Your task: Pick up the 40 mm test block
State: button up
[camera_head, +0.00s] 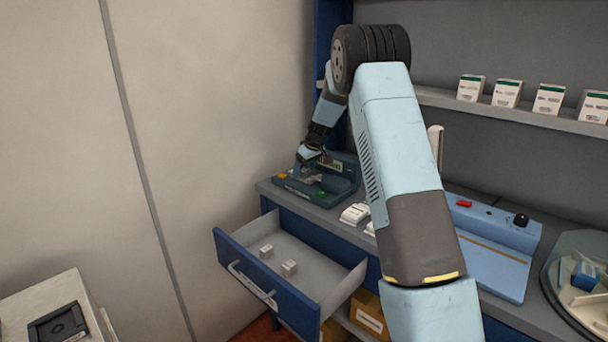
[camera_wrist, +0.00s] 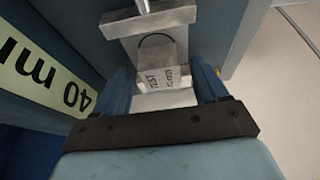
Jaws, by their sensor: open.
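The test block (camera_wrist: 166,76) is a small light grey metal block with printed lettering, seen in the wrist view. It sits against a grey metal clamp-like part (camera_wrist: 120,24) of the fixture. My gripper (camera_wrist: 166,90) is open, with one blue finger on each side of the block. I cannot tell whether the fingers touch it. A pale label reading "40 m" (camera_wrist: 45,80) is at the left. In the head view my gripper (camera_head: 302,169) is down at the dark teal fixture (camera_head: 338,185) on the counter, and the block is hard to make out there.
An open blue drawer (camera_head: 240,270) with small white boxes (camera_head: 289,267) juts out below the counter. White packs (camera_head: 355,213) lie near my arm. A blue device (camera_head: 493,250) and a round glass-edged tray (camera_head: 552,285) are at right. Cartons (camera_head: 507,93) line the shelf.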

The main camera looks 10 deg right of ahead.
jog(key=shift+c, duration=0.3)
jog(key=c, duration=1.2)
grip_shut()
jog(key=shift+r, duration=0.1)
